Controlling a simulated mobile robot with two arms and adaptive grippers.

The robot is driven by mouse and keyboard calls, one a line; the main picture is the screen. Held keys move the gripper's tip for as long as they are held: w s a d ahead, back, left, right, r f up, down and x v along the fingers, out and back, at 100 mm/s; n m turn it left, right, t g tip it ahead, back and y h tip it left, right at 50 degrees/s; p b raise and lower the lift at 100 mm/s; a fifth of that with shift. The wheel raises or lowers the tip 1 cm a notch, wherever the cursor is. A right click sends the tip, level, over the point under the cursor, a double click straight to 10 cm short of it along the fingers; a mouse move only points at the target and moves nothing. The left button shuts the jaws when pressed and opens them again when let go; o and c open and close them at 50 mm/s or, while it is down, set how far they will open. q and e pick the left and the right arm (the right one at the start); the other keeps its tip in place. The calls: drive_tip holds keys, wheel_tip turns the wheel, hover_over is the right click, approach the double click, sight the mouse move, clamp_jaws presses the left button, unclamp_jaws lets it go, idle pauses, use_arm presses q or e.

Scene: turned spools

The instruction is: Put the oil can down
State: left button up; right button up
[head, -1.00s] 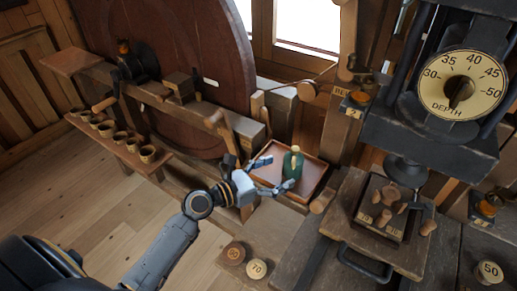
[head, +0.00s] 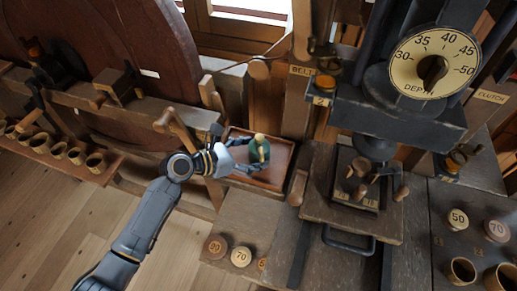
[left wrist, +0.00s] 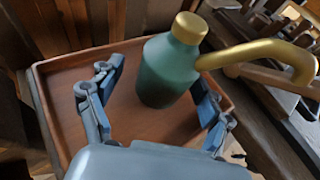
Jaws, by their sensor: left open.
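The oil can (head: 259,153) is a dark green bottle with a brass cap and a curved brass spout. It stands upright in a shallow brown wooden tray (head: 273,187) and seems to rest on its floor. In the left wrist view the can (left wrist: 165,75) is between the spread fingers, and the spout bends off to the right. My left gripper (head: 246,155) is open, its fingers on either side of the can with gaps visible in the left wrist view (left wrist: 158,88). The can partly hides the tray floor. My right gripper is not in view.
A wooden crank handle (head: 172,122) rises just left of the tray. A press with a depth dial (head: 432,64) stands to the right. Numbered round weights (head: 241,257) lie on the bench in front. Small cups line a shelf (head: 105,173) at left. The tray has bare floor around the can.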

sight(269, 150)
use_arm(q)
drive_tip(key=shift+w+d+r, duration=0.1)
drive_tip(key=shift+w+d, duration=0.1)
drive_tip(key=shift+d, duration=0.35)
drive_tip(key=p+x, duration=0.1)
drive_tip(key=x, duration=0.1)
drive_tip(key=shift+d, duration=0.35)
drive_tip(key=shift+x, duration=0.8)
drive_tip(key=shift+a, duration=0.1)
drive_tip(key=c, duration=1.5)
drive_tip(key=shift+c, duration=0.3)
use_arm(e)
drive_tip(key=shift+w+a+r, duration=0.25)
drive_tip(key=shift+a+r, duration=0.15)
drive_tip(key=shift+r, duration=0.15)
use_arm(q)
clamp_jaws()
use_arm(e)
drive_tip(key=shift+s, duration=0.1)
